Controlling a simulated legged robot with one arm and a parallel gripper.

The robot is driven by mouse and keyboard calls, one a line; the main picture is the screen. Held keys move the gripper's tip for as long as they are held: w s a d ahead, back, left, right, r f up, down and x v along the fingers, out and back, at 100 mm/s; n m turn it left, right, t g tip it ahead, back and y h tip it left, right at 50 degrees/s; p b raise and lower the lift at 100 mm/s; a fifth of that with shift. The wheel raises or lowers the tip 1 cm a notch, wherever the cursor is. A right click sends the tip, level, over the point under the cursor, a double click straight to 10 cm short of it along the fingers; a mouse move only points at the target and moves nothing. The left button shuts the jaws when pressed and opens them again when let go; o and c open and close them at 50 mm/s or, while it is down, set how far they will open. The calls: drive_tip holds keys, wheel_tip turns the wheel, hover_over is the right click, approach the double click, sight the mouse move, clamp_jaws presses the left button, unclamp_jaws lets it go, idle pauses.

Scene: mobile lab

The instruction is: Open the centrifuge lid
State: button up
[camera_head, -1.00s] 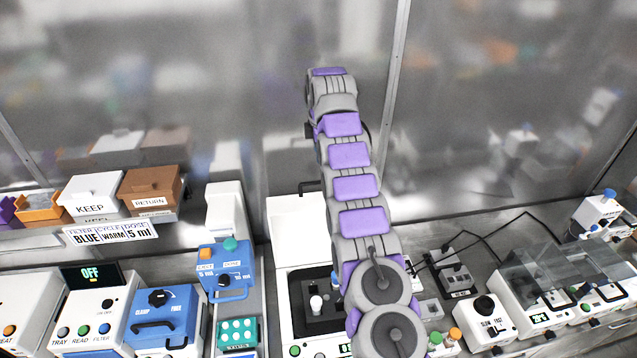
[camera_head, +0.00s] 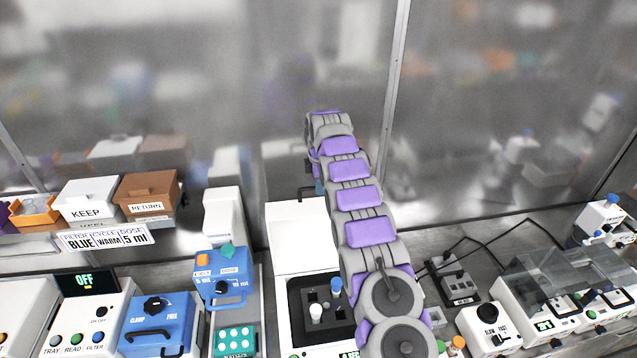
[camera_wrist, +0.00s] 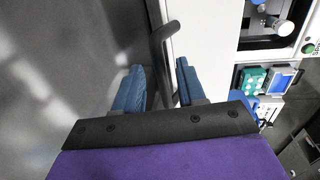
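The centrifuge (camera_head: 283,325) is the white machine with a dark well (camera_head: 323,311) in front of my arm. Its white lid (camera_head: 297,240) stands raised behind the well, so the well is uncovered. A white-capped item and a blue-capped item show in the well. The dark lid handle (camera_wrist: 168,40) is at the lid's top edge. My gripper (camera_wrist: 160,67) is at this handle with its two blue fingers apart. The handle's bar passes between the fingers, with gaps visible in the wrist view. In the head view the gripper is mostly hidden behind my arm.
A blue clamp machine (camera_head: 160,324) and a blue dosing unit (camera_head: 222,275) stand left of the centrifuge. A slow/fast knob device (camera_head: 488,330) and a clear-covered machine (camera_head: 565,280) stand right. A grey wall panel rises close behind.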

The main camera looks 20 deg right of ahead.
drive_tip(key=shift+c, duration=0.3)
clamp_jaws()
idle(0.3)
